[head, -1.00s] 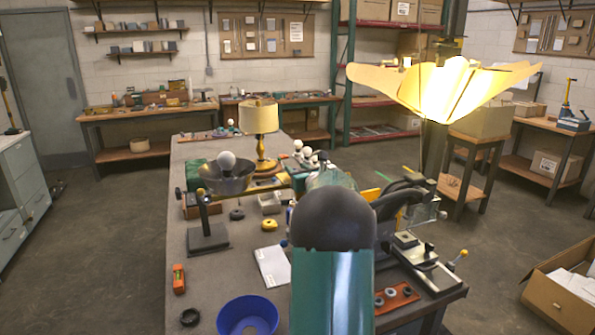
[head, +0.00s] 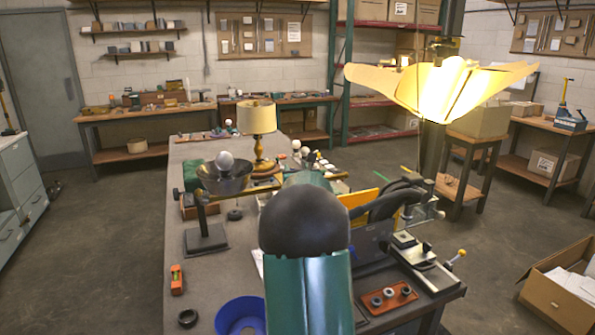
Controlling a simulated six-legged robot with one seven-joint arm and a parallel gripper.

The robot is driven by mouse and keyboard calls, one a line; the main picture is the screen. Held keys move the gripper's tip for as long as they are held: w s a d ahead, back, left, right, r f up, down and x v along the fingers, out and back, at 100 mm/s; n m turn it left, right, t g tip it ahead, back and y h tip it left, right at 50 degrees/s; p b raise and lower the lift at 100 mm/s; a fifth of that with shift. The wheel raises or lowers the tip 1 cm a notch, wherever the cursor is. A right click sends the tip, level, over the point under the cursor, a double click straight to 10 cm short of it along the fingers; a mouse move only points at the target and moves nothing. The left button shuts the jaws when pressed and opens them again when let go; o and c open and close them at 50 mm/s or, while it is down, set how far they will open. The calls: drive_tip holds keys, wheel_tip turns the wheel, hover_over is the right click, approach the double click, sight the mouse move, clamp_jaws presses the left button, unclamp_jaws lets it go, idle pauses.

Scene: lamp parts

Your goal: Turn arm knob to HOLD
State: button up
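My own arm, a green link with a black rounded joint, fills the lower middle of the head view. My gripper is not visible. A lamp stand (head: 205,240) with a dark square base and upright post stands on the left half of the bench. A dark bowl-shaped shade (head: 221,183) with a white bulb (head: 225,161) shows just above and behind it. I cannot make out which part is the arm knob, and no HOLD marking is readable. A device with a yellow-ball lever (head: 460,254) sits at the bench's right front corner.
The grey bench (head: 205,285) also holds a blue ring-shaped bowl (head: 222,318), an orange level (head: 177,280) and a brown tray with rings (head: 388,298). A lit lamp with pale petals (head: 445,88) rises at the right. A cream-shaded lamp (head: 257,118) stands behind.

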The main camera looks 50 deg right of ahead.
drive_tip(key=shift+o, duration=0.9)
drive_tip(key=v, duration=1.4)
drive_tip(key=shift+w+d, duration=0.1)
